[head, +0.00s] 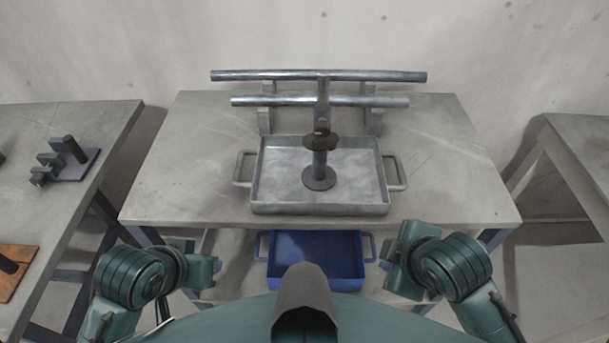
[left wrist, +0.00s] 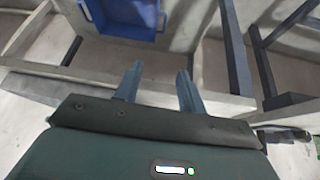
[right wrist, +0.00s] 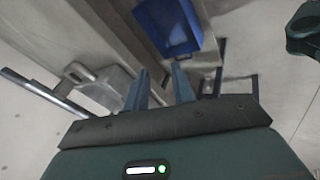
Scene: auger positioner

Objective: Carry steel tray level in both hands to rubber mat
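The grey steel tray (head: 275,185) sits flat on the middle table, with a loop handle at its left and right ends. A dark post on a round foot (head: 319,178) shows upright within the tray's outline. The tray's handle end (right wrist: 82,75) also shows in the right wrist view. My left gripper (left wrist: 160,76) has its fingers apart, nothing between them, off the table's front edge. My right gripper (right wrist: 161,74) also has its fingers apart and empty, off the front edge on the right. Neither touches the tray. I cannot make out a rubber mat.
A blue tray (head: 290,247) sits lower, below the table's front edge. Two steel bars (head: 380,76) lie on supports behind the steel tray. The left table (head: 85,120) holds a dark fixture (head: 78,165) and an orange-brown board (head: 22,279). Another table (head: 590,130) stands right.

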